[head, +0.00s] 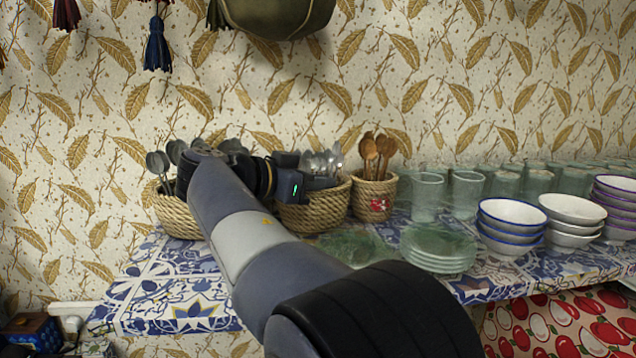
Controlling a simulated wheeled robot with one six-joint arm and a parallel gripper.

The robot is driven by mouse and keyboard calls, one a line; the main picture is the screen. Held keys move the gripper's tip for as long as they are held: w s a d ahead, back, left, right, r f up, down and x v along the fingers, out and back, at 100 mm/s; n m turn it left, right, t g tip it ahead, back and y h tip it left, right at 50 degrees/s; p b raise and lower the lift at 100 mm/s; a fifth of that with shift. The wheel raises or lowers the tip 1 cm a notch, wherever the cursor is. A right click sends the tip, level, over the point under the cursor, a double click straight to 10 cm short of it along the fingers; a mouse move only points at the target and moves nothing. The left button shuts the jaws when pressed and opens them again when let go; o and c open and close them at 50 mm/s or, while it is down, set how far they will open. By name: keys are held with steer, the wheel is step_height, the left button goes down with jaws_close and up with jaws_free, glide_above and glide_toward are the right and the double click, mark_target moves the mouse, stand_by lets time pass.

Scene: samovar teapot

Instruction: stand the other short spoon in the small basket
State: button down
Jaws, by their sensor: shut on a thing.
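The small basket (374,200) is woven, has a red and white patch on its front, and stands right of centre on the shelf. Several brown wooden spoons (377,149) stand upright in it. My gripper (318,183) is left of the small basket, over the rim of the middle basket (312,212). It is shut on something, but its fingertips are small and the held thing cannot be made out. Shiny silver cutlery (322,161) shows upright just behind the gripper. I cannot tell which piece is the other short spoon.
A left basket (178,215) holds several dark spoons (160,163), partly behind my arm. Glass plates (438,252), glass tumblers (427,196) and stacked bowls (511,224) crowd the right of the tiled cloth (185,290). A dark green vessel (285,15) hangs above. The cloth's front left is clear.

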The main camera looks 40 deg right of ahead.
steer(key=shift+f, duration=0.2)
steer(key=c, duration=1.5)
jaws_free()
steer(key=shift+f, duration=0.2)
steer(key=shift+o, duration=0.2)
step_height(320, 180, up, 11)
steer(key=p, duration=0.1)
steer(key=shift+w+f, duration=0.1)
steer(key=shift+f, duration=0.1)
steer(key=shift+f+b, duration=0.45)
steer(key=shift+f, duration=3.95)
steer(key=shift+r, duration=0.1)
